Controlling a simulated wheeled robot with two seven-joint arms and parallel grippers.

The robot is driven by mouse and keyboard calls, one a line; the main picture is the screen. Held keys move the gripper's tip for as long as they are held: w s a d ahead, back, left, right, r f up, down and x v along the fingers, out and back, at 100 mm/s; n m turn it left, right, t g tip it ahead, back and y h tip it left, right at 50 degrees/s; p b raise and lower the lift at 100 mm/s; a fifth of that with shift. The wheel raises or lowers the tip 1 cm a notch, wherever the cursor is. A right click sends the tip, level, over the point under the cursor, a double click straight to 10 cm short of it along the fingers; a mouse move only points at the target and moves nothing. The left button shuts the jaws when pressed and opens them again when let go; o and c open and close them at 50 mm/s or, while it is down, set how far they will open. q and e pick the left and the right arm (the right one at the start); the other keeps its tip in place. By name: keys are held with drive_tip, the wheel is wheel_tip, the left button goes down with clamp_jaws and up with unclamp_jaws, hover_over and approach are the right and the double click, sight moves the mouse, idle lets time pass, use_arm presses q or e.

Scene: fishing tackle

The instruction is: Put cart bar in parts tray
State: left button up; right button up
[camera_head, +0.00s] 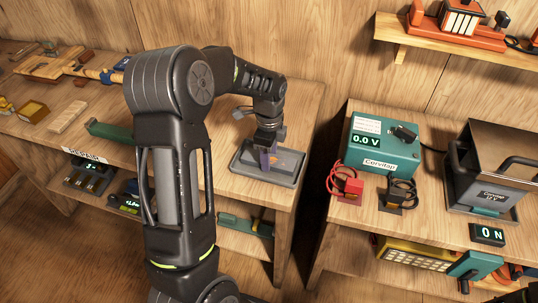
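The grey parts tray (239,168) lies at the right end of the left bench. My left gripper (268,150) points down over the tray, its fingertips close to the tray floor. No other thing can be surely named as the cart bar. My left arm hides the middle of the bench. My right gripper is not seen.
A shelf (405,35) hangs above.

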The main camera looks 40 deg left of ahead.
use_arm(q)
drive_tip(key=o, duration=0.5)
drive_tip(key=shift+c, duration=0.2)
wheel_tip(320, 180, up, 12)
drive_tip(key=shift+r+b, duration=0.2)
drive_tip(key=shift+b, duration=0.25)
idle(0.3)
